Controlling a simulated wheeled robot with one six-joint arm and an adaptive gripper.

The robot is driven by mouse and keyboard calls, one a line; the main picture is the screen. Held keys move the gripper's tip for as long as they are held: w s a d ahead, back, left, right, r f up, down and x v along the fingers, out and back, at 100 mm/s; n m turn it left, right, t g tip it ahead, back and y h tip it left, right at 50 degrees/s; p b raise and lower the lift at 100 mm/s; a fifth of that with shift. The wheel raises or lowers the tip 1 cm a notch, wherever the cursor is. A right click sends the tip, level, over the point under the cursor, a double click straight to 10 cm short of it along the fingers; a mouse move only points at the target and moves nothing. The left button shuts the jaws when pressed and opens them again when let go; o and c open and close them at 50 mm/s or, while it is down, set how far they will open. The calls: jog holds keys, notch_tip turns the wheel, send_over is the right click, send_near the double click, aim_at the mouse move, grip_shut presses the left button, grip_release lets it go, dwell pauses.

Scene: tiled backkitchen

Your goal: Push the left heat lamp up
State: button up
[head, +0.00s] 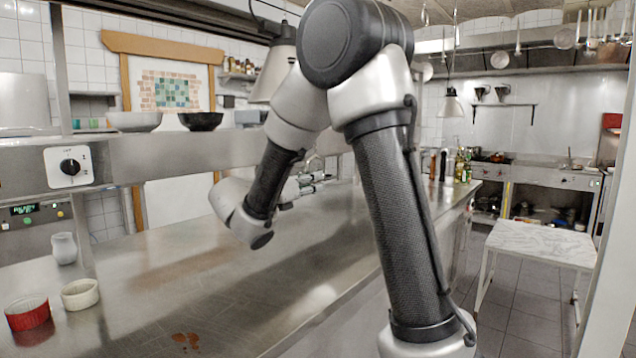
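A large pale metal heat lamp (272,72) hangs at the upper middle of the head view, its right side hidden behind my arm. A second, smaller-looking lamp (452,104) hangs farther back on the right from a thin cord. My gripper (318,180) is partly hidden behind my own arm. It is over the steel counter, lower in the picture than the left lamp, and looks apart from it. Its fingers are too small and covered to tell whether they are open or shut. I see nothing clearly held.
The long steel counter (190,270) is mostly bare, with a red ramekin (28,312), a white ramekin (80,294) and a small white jug (64,248) at its left. A steel shelf (180,155) carrying bowls runs above it. A marble-topped table (540,243) stands at right.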

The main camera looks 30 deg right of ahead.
jog(key=shift+x, duration=1.5)
grip_shut()
